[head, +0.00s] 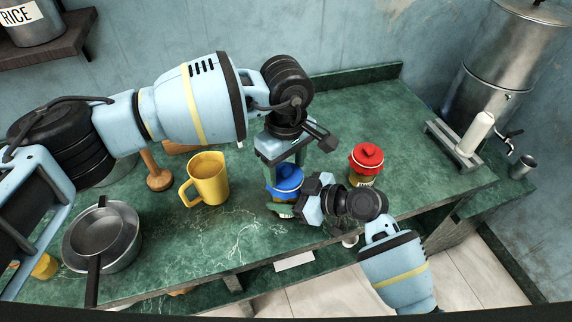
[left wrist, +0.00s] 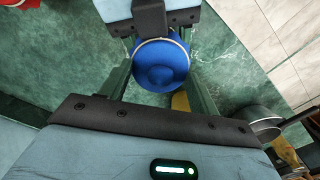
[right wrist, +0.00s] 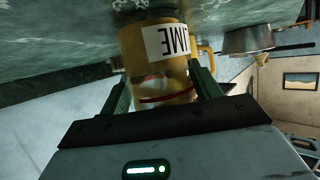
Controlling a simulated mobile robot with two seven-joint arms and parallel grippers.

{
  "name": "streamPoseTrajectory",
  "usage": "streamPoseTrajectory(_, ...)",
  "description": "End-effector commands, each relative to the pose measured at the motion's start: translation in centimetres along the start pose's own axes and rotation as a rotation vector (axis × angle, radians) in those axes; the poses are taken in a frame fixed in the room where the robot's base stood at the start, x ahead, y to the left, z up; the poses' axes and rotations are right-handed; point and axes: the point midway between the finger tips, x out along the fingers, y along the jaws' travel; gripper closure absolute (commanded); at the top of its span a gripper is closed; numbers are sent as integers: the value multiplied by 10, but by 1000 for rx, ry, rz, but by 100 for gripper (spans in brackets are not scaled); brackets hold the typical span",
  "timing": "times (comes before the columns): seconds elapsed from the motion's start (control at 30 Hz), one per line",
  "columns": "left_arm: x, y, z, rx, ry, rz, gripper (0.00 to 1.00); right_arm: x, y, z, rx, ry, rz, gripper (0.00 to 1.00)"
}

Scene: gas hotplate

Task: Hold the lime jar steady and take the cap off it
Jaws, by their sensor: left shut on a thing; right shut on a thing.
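The lime jar (right wrist: 133,46) is a yellowish jar with a white LIME label, seen upside down in the right wrist view. Its blue cap (head: 287,178) faces up in the head view and also fills the middle of the left wrist view (left wrist: 160,66). My left gripper (head: 285,164) comes from above and is shut on the blue cap, one finger on each side. My right gripper (right wrist: 163,88) is shut on the jar's body from the side, below the left gripper. Whether the cap still sits on the jar's rim is hard to tell.
A jar with a red lid (head: 367,160) stands close by on the right. A yellow mug (head: 207,178) and a wooden pestle-like thing (head: 157,175) stand on the left. Pans (head: 102,235) sit at the front left. The green counter (head: 228,232) is clear in front of the mug.

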Motion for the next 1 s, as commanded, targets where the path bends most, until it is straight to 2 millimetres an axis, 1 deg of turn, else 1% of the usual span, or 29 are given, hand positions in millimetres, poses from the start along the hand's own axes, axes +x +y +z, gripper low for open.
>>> streamPoseTrajectory(0.3,-34,1,0,0,1,3,66,0,0,1,1,-2,-1,78)
streamPoseTrajectory(0.4,-38,0,0,0,0,2,66,0,-1,1,1,-2,-1,78)
streamPoseTrajectory(0.57,-38,0,0,0,0,1,66,0,-1,1,1,-2,-2,78)
streamPoseTrajectory(0.6,-38,0,0,0,0,1,66,0,-1,1,1,-2,-2,33)
streamPoseTrajectory(0.77,-38,0,0,0,0,1,66,0,0,1,1,-1,-1,12)
streamPoseTrajectory(1.0,-38,0,0,0,0,1,66,0,0,0,0,-1,0,12)
